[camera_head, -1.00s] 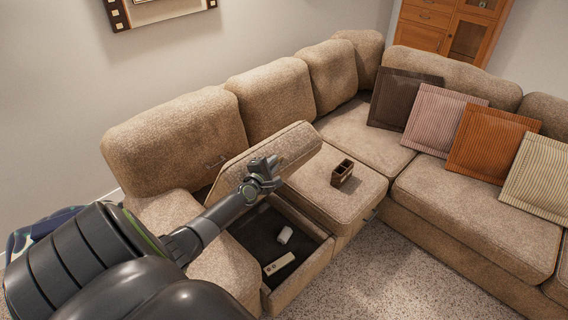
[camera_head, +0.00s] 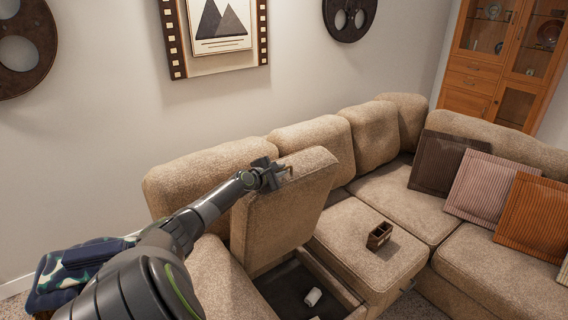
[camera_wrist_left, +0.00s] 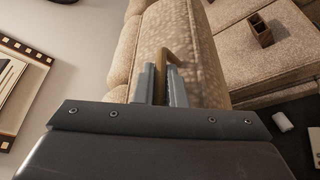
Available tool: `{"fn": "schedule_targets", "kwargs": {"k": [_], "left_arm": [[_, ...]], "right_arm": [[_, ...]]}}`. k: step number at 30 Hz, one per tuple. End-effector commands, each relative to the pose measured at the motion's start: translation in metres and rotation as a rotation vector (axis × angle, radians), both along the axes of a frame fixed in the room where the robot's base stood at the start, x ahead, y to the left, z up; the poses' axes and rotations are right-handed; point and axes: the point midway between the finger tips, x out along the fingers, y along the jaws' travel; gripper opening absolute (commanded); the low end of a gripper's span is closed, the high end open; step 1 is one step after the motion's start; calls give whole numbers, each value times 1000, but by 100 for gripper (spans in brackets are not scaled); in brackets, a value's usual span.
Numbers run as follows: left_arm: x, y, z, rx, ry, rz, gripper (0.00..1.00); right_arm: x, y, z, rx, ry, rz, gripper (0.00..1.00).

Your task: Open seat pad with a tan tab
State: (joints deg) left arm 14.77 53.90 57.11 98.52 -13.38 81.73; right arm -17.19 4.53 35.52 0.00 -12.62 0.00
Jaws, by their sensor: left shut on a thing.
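The tan seat pad (camera_head: 283,219) of the sectional sofa is lifted and stands steeply tilted near the backrest, with a dark storage box (camera_head: 291,285) open beneath it. My left gripper (camera_head: 274,173) is at the pad's upper edge. It is shut on the tan tab (camera_wrist_left: 166,60), a small loop on that edge, which shows between the fingers in the left wrist view. The tab's end also shows in the head view (camera_head: 290,171). My right gripper is not in view.
A white object (camera_head: 313,297) lies in the storage box. A brown wooden caddy (camera_head: 379,235) stands on the adjoining seat. Striped pillows (camera_head: 482,188) lean at the right. A dark blue patterned cloth (camera_head: 75,270) is at the lower left.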

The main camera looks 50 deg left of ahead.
Motion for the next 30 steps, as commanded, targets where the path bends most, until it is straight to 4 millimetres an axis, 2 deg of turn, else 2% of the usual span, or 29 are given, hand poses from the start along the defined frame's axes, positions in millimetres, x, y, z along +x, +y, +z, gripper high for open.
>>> {"fn": "schedule_targets", "kwargs": {"k": [9,10,12,23,30], "left_arm": [[-1,2,-1,1,3,3,0],[-1,2,-1,1,2,3,12],[-1,2,-1,1,2,3,20],[-4,0,2,3,2,1,20],[-28,-6,11,4,5,-2,20]], "right_arm": [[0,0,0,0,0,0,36],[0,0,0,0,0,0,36],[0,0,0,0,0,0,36],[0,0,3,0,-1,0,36],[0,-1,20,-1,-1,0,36]]}}
